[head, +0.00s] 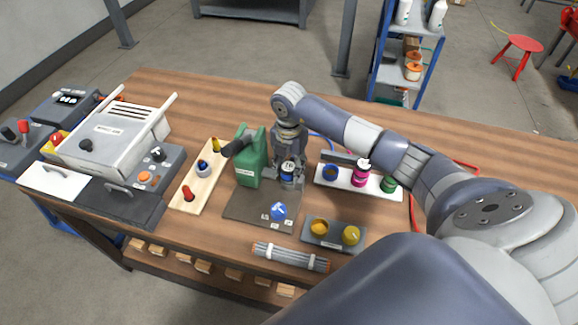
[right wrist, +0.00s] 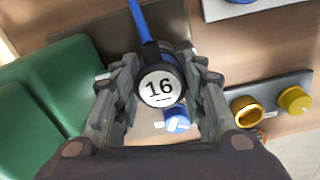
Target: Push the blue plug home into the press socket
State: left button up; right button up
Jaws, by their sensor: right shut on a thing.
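A dark plug with blue parts and a white label reading 16 (right wrist: 160,87) is between the fingers of my right gripper (head: 289,172); the blue plug (head: 288,181) also shows in the head view. The gripper points down and is shut on it. A blue cable (right wrist: 140,22) leads from the plug. The green press (head: 250,168) stands left of the gripper on a dark base plate (head: 243,205). A blue fitting with a white mark (head: 278,211) sits at the front of the plate. The plug's lower end and any contact with a socket are hidden. My left gripper is out of view.
A white strip (head: 340,190) with blue, magenta and green fittings lies to the right. A grey block (head: 334,241) with two yellow fittings and a grey bundle (head: 290,257) lie in front. A wooden strip (head: 190,203) and a grey machine (head: 110,135) stand left.

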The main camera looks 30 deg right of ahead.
jog(key=o, duration=1.2)
jog(key=shift+o, duration=0.2)
notch_tip(320, 180, up, 12)
